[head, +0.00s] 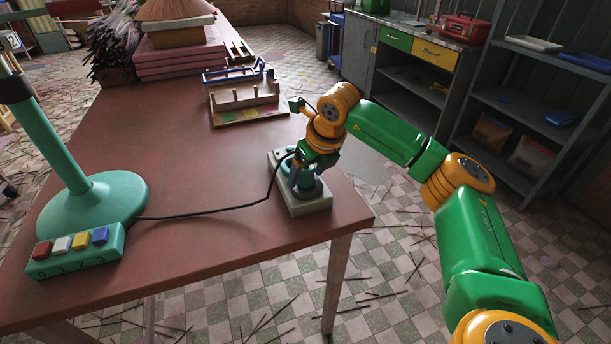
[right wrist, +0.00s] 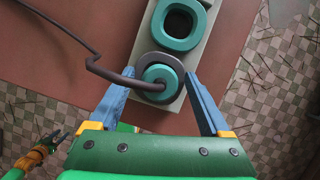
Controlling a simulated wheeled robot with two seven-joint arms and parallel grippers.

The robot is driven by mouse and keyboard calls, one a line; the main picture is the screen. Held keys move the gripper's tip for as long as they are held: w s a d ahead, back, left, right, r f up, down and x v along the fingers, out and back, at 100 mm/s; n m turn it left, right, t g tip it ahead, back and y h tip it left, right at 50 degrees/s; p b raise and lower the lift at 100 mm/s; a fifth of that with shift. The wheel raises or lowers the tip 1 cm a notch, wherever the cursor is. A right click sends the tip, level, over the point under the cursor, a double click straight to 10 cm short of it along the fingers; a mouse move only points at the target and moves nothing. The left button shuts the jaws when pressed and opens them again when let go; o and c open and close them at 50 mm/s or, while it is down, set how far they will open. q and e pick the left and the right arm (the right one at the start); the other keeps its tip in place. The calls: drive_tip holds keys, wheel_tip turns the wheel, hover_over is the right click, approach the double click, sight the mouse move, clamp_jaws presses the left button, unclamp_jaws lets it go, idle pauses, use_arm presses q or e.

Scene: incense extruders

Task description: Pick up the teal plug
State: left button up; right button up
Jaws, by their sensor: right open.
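The teal plug (right wrist: 160,77) sits in a dark ring at one end of a pale block (right wrist: 200,55), with a dark cable running from its top. In the head view the block (head: 309,207) stands near the table's right edge, and the plug is mostly hidden by my gripper. My right gripper (right wrist: 157,88) is open, its blue fingers on either side of the plug. I cannot tell whether they touch it. An empty-looking teal ring socket (right wrist: 180,22) is at the other end of the block. A small gripper (right wrist: 52,140), apparently my left, shows at lower left.
The cable (head: 215,207) runs left to a teal stand (head: 92,208). A teal button box (head: 75,255) sits in front of it. A wooden rack (head: 245,100) stands behind the block. The table (head: 190,150) between is clear.

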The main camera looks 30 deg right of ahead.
drive_tip(key=shift+s+r, duration=0.1)
drive_tip(key=shift+s, duration=0.05)
drive_tip(key=c, duration=0.6)
clamp_jaws()
